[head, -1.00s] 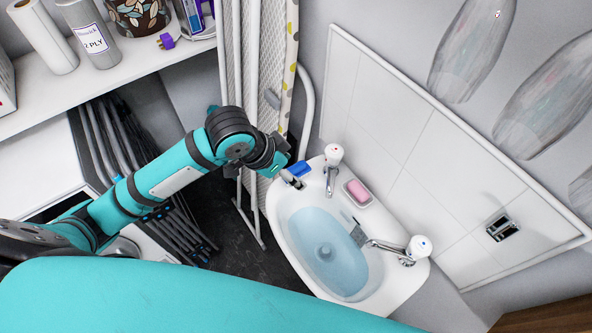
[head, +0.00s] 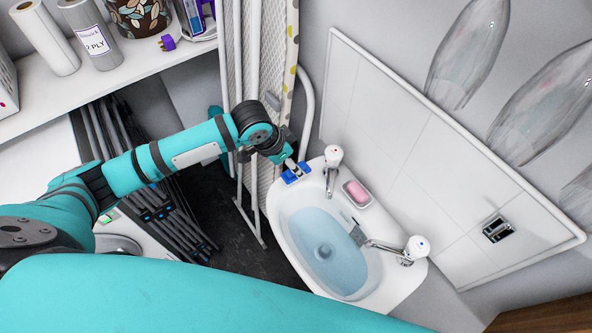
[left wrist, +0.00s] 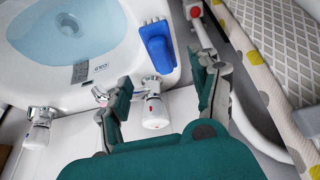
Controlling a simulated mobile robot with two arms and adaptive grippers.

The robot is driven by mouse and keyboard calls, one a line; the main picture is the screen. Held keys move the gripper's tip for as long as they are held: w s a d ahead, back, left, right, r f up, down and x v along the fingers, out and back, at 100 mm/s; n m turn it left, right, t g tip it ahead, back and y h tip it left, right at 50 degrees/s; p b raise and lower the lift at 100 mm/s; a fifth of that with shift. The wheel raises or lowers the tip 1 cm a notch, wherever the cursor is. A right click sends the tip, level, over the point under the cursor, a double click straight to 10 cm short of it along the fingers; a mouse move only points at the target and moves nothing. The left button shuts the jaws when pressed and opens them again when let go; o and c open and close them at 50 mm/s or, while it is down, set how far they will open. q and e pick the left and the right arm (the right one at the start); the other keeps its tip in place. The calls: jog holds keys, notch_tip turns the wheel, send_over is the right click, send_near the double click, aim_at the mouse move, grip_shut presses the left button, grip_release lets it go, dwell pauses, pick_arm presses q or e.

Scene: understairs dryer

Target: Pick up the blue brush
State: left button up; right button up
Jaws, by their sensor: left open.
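The blue brush (head: 297,173) lies on the left rim of the white sink (head: 405,299), beside the left tap. In the left wrist view the brush (left wrist: 157,48) shows with its bristles at one edge, just beyond my fingertips. My left gripper (head: 291,164) is over the rim right by the brush and partly covers it in the head view. In the left wrist view the left gripper (left wrist: 168,75) has its two fingers spread wide, with nothing between them. My right gripper is not in view.
The left tap (head: 332,158) stands close to the brush, with a pink soap (head: 357,192) beyond it. A folded ironing board (head: 291,60) and white pipe stand close to my gripper. The sink holds water (head: 322,250). A shelf (head: 110,80) with rolls is at upper left.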

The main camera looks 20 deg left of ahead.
pick_arm(q)
jog(key=shift+a+p+x, duration=0.2)
jog(key=shift+p+x, duration=0.4)
jog(key=shift+x, duration=2.4)
grip_shut()
jog(key=shift+r, duration=0.1)
jog(key=shift+r, duration=0.25)
jog(key=r, duration=0.1)
jog(key=r+b, duration=0.1)
jog(key=shift+s+r, duration=0.2)
jog(key=shift+r, duration=0.15)
jog(key=s+d+r+b, duration=0.1)
jog(key=s+d, duration=0.3)
jog(key=s, duration=1.1)
jog(key=shift+d+r+b, duration=0.2)
jog(key=shift+r+b, duration=0.1)
jog(key=shift+b, duration=0.45)
